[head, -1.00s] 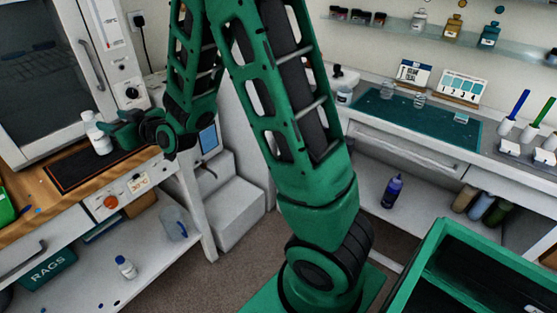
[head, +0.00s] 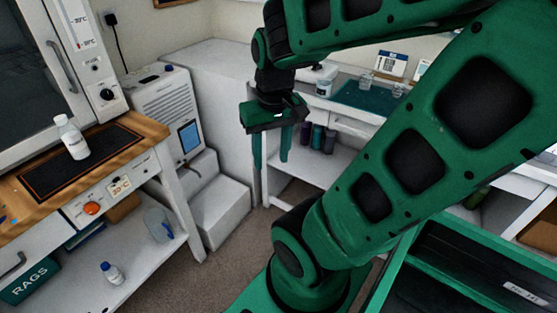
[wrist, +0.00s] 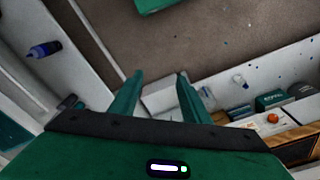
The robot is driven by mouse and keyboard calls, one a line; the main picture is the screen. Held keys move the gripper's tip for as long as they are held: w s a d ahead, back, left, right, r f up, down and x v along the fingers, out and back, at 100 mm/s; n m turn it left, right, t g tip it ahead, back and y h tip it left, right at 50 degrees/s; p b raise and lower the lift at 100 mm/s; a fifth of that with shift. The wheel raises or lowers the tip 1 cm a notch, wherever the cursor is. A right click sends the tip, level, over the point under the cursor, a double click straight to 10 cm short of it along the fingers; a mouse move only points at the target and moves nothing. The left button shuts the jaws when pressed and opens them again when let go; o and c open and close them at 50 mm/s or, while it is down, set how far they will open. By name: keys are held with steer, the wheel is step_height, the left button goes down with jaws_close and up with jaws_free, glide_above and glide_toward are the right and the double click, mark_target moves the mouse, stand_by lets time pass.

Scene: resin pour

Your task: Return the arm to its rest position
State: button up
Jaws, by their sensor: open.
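My gripper (head: 270,147) hangs in the middle of the head view with its two green fingers pointing down, apart from each other and with nothing between them. In the wrist view my gripper (wrist: 155,85) is also open and empty, over the floor and the white step block. My arm is bent over, its upper links crossing the right half of the head view and hiding much of the right bench. A white bottle (head: 72,138) stands upright on the dark mat (head: 40,178) on the left bench, clear of the gripper.
The left bench (head: 150,128) carries an oven (head: 30,75); a small bottle (head: 112,273) and a rags box (head: 30,284) are on its lower shelf. A white stepped block (head: 218,205) stands beside it. The floor (head: 180,275) between is clear.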

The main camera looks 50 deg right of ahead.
steer(key=s, duration=0.2)
steer(key=s+g, duration=0.1)
steer(key=s, duration=0.1)
steer(key=shift+a+r+m+y, duration=0.25)
steer(key=shift+a+m+y, duration=0.05)
steer(key=shift+m, duration=0.1)
steer(key=shift+w, duration=0.1)
steer(key=shift+w+f, duration=0.25)
steer(key=shift+w, duration=0.35)
